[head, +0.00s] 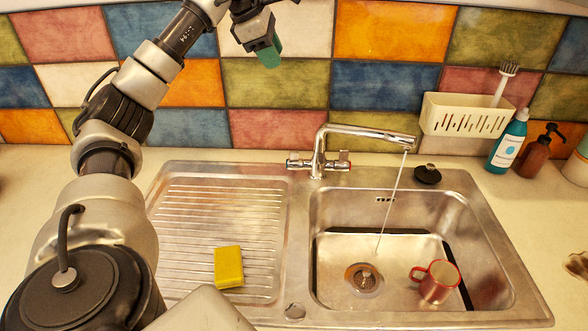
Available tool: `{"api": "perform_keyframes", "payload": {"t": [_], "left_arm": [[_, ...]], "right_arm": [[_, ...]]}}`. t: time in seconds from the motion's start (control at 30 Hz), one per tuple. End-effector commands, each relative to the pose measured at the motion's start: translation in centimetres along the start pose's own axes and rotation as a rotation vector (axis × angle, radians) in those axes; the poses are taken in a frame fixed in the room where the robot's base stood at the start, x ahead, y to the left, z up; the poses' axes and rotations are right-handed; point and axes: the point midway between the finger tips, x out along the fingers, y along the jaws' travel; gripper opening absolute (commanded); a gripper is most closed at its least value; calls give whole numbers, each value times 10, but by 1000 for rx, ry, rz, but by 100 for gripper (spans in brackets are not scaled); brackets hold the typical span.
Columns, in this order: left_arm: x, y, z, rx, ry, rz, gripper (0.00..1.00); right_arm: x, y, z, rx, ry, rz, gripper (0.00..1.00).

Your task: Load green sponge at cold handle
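My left gripper (262,44) is high in front of the tiled wall, above and left of the tap. It is shut on a small green block (270,56), which looks like the green sponge; most of it is hidden by the fingers. The tap (320,150) stands at the back of the sink. Its left handle (297,164) has a bluish mark and looks like the cold one. Its right handle (345,164) has a red mark. The green block is well apart from both handles. My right gripper cannot be made out.
Water runs from the spout into the basin (335,215), where a red-rimmed mug (438,281) lies tilted. A yellow sponge (228,267) lies on the drainboard (200,215). A black plug (428,174), a cream caddy (465,116) and bottles (508,140) are right of the tap.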

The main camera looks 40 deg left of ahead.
Motion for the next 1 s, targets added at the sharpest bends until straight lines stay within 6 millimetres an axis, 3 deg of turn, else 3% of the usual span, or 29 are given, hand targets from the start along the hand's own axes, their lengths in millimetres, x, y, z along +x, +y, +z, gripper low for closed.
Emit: {"api": "perform_keyframes", "payload": {"t": [0.03, 0.5, 0.7, 1.0], "left_arm": [[28, -8, -11, 0, 0, 0, 33], [129, -40, -53, 0, -1, 0, 33], [155, -49, -64, 0, -1, 0, 33], [171, -51, -67, 0, 1, -2, 33]], "right_arm": [[27, 13, -7, 0, 0, 0, 46], [127, 60, -35, 0, 0, 0, 46], [153, 72, -42, 0, 0, -1, 46], [162, 76, -45, 0, 0, -1, 46]]}}
